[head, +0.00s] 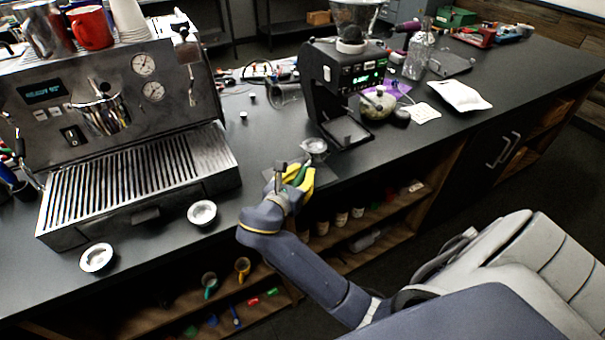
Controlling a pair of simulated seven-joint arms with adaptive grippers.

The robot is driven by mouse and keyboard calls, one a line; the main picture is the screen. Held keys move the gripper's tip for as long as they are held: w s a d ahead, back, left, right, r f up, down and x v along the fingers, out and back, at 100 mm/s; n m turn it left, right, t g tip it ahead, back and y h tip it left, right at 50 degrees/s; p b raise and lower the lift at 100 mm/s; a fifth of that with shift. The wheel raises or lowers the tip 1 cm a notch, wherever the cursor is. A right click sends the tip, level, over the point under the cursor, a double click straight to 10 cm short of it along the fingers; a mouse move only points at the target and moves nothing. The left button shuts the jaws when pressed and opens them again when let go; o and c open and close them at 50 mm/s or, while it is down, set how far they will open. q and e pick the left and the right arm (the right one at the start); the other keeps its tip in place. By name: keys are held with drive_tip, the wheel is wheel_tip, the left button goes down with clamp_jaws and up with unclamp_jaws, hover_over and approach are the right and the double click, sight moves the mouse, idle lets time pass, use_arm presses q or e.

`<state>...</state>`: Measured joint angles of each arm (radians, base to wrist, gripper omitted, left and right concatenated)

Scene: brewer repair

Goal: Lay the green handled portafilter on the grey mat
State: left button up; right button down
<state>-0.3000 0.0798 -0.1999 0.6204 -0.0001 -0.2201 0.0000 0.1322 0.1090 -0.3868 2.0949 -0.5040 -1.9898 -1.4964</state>
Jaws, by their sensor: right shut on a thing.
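The green handled portafilter has its round metal head (314,147) just in front of the grinder. Its green handle (300,175) runs back toward me between yellow fingers. My right gripper (297,176) is shut on this handle, over the front part of the counter. The grey mat (325,179) shows as a dark flat square under and beside the gripper, partly hidden by it. The portafilter is over the mat, its head near the mat's far edge. I cannot tell whether it touches the mat. My left gripper is not in view.
The black grinder (342,90) stands close behind the portafilter. The counter's front edge is close to the gripper.

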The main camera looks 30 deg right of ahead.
drive_tip(key=shift+f, duration=0.2)
drive_tip(key=c, duration=1.2)
unclamp_jaws()
drive_tip(key=shift+c, duration=0.2)
